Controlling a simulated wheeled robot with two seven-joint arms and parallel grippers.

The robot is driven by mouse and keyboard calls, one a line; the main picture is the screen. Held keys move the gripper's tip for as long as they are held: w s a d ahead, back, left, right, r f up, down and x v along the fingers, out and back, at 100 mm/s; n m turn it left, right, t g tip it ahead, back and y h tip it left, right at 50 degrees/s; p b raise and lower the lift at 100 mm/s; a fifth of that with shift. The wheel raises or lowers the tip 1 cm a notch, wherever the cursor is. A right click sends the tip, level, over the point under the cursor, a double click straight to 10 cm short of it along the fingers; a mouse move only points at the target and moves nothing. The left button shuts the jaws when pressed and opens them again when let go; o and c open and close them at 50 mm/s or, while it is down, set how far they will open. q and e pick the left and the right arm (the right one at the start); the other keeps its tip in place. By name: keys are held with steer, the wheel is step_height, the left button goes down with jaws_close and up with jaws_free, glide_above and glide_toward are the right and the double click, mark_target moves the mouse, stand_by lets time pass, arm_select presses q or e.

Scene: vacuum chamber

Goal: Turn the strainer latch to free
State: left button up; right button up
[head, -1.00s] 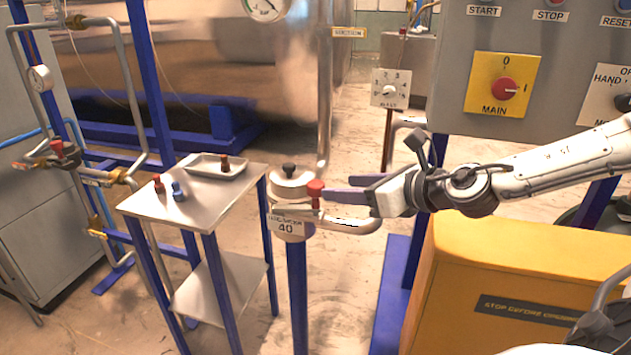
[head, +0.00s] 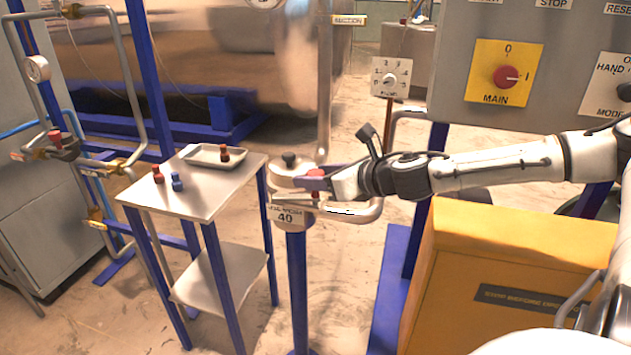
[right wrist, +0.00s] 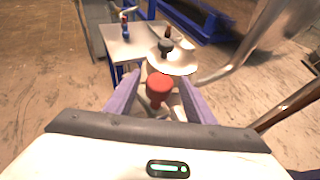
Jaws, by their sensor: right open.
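The strainer (head: 292,217) stands on a blue post, with a round lid (head: 289,172) carrying a dark knob and a label reading 40. The red-topped latch (head: 317,174) is at the lid's right side. My right gripper (head: 316,182) reaches in from the right with its purple fingers at the latch. In the right wrist view the red latch (right wrist: 159,88) stands between the two open fingers, with the lid (right wrist: 172,62) just beyond. I cannot tell whether a finger touches the latch. My left gripper is not in view.
A small steel table (head: 200,200) at left holds a tray (head: 213,157) and red and blue pieces. A yellow cabinet (head: 480,270) stands below my right arm, under a grey control panel (head: 535,60). A pipe runs from the strainer's right side.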

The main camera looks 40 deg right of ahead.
steer(key=shift+w+f, duration=0.1)
steer(key=shift+w, duration=0.15)
jaws_close()
stand_by(0.3)
